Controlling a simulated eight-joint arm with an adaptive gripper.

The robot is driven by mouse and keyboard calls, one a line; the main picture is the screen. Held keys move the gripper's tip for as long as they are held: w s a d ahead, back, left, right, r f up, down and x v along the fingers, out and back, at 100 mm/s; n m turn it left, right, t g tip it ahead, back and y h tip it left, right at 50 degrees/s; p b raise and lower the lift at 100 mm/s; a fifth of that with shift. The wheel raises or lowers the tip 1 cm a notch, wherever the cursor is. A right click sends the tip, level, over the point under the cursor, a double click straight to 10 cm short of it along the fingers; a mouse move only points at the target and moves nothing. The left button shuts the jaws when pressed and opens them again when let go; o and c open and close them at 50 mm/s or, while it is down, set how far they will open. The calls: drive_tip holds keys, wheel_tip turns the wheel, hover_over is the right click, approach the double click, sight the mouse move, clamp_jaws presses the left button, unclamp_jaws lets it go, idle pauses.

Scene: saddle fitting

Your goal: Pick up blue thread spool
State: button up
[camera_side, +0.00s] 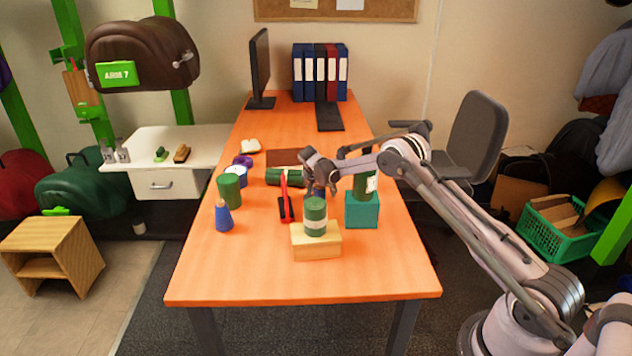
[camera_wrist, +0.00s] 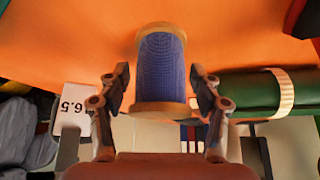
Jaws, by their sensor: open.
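The blue thread spool (camera_wrist: 161,66) has pale wooden ends and lies between the two fingers of my gripper (camera_wrist: 160,84) in the wrist view. A gap shows on each side of it, so the fingers are open and around it without visibly closing on it. In the side view my gripper (camera_side: 318,177) is low over the middle of the table. A small blue patch just below it looks like the spool (camera_side: 318,190), mostly hidden by the gripper and the green can in front.
A green can (camera_side: 316,217) stands on a wooden block (camera_side: 316,244) in front of my gripper. A teal block (camera_side: 362,211) bearing a green can is at right. The front tabletop (camera_side: 255,283) is clear.

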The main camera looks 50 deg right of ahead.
drive_tip(key=c, duration=1.3)
drive_tip(key=shift+r, duration=0.1)
clamp_jaws()
